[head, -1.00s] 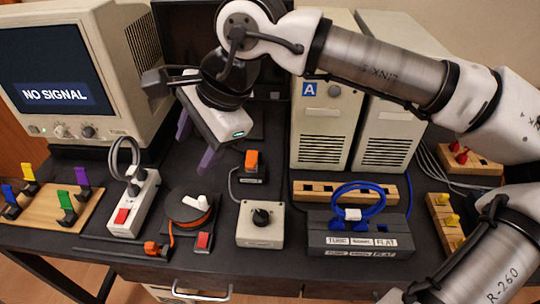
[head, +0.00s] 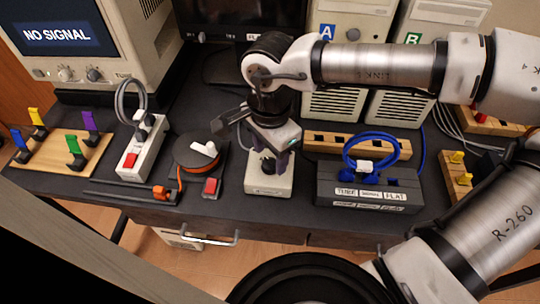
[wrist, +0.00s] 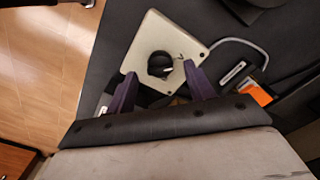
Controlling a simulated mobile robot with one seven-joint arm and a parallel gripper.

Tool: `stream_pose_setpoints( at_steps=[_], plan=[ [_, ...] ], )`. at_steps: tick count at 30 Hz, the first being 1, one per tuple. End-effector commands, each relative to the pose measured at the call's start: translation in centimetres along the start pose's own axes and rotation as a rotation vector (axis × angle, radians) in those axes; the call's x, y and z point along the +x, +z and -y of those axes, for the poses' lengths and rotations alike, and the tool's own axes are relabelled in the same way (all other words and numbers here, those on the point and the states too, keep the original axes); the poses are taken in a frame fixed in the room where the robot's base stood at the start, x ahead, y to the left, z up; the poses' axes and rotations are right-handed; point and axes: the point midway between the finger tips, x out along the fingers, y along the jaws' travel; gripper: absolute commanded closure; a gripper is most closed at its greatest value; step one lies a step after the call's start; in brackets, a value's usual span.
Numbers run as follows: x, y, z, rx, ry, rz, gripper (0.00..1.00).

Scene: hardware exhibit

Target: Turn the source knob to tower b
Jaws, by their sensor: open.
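The black knob (wrist: 160,64) sits on top of a small beige box (wrist: 152,30); in the head view the box (head: 268,187) stands near the table's front edge, with the knob (head: 268,166) partly in shadow under my gripper. My gripper (head: 270,152) points down over the box. In the wrist view its two purple fingers (wrist: 160,70) are spread apart, one on each side of the knob, with nothing clasped. Contact cannot be told. Tower A (head: 340,35) and tower B (head: 430,38) stand behind, marked with blue and green labels.
A dark box with blue cable (head: 368,190), labelled TUBE, SIGNAL and FLAT, stands right of the knob box. A cable reel (head: 197,155) and red switch (head: 210,187) lie left. A power strip (head: 142,147), a peg board (head: 60,155) and a NO SIGNAL monitor (head: 70,38) are farther left.

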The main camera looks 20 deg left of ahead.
Motion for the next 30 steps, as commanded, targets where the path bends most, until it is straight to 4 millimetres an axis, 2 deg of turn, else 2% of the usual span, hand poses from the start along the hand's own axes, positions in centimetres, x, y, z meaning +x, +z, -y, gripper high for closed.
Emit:
stream_pose_setpoints(
  at_steps=[6, 15, 25, 26, 30],
  plan=[
    [1.9, 0.0, 0.0, 0.000, 0.000, -0.001, 0.47],
    [2.1, 0.0, 0.0, 0.000, -0.001, 0.000, 0.47],
    [2.1, 0.0, 0.0, 0.000, -0.001, 0.000, 0.89],
    [2.1, 0.0, 0.0, 0.000, -0.001, 0.000, 0.91],
    [2.1, 0.0, 0.0, 0.005, -0.001, 0.000, 0.91]
  ],
)
